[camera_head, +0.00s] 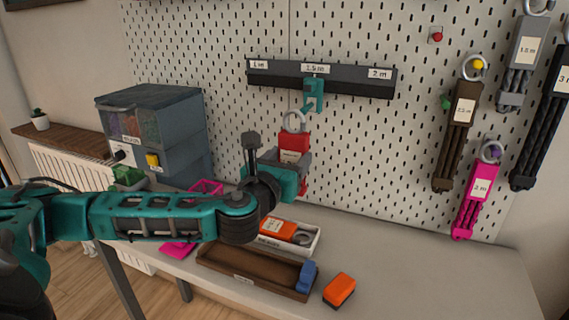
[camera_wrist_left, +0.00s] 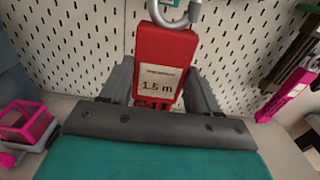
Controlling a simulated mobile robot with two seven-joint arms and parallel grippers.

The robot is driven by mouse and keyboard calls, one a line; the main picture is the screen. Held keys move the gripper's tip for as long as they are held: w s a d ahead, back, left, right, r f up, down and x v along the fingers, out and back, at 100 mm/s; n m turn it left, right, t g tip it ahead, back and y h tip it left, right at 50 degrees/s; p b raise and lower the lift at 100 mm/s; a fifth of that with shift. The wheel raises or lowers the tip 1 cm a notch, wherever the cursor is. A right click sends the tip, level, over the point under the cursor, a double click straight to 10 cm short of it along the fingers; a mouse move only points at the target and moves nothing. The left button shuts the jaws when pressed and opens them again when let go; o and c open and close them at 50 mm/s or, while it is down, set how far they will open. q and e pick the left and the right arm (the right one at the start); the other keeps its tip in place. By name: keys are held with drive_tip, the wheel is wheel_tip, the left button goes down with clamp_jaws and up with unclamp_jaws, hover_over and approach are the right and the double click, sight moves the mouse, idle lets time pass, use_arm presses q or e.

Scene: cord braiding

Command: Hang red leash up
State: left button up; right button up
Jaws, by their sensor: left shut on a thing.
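The red leash (camera_head: 293,142) is a thick red piece with a metal ring (camera_head: 294,121) on top and a white length label, also seen in the left wrist view (camera_wrist_left: 172,55). My left gripper (camera_head: 290,162) is shut on its lower part and holds it upright above the bench. The ring is close to the teal hook (camera_head: 314,92) under the 1.5 m mark of the dark rail (camera_head: 272,77). I cannot tell whether ring and hook touch. A red peg (camera_head: 437,37) on the pegboard at upper right has nothing hanging on it. My right gripper is not in view.
Brown (camera_head: 458,135), pink (camera_head: 474,203), grey (camera_head: 519,60) and black leashes hang on the right. On the bench are a brown tray (camera_head: 222,262), a white tray (camera_head: 314,245), an orange block (camera_head: 339,290) and a dispenser (camera_head: 180,140). The bench's right side is clear.

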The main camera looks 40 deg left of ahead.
use_arm(q)
drive_tip(key=shift+b+x, duration=0.3)
drive_tip(key=shift+x, duration=1.25)
drive_tip(key=shift+p+x, duration=0.5)
drive_tip(key=shift+x, duration=1.5)
drive_tip(key=shift+w+a, duration=0.15)
drive_tip(key=shift+w, duration=0.35)
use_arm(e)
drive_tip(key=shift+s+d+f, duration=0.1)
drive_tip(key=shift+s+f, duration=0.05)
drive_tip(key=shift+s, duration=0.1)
use_arm(q)
drive_tip(key=o, duration=0.6)
drive_tip(key=c, duration=0.5)
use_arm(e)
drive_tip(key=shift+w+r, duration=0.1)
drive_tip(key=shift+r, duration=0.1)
use_arm(q)
drive_tip(key=shift+r+p, duration=0.1)
drive_tip(key=shift+p, duration=0.3)
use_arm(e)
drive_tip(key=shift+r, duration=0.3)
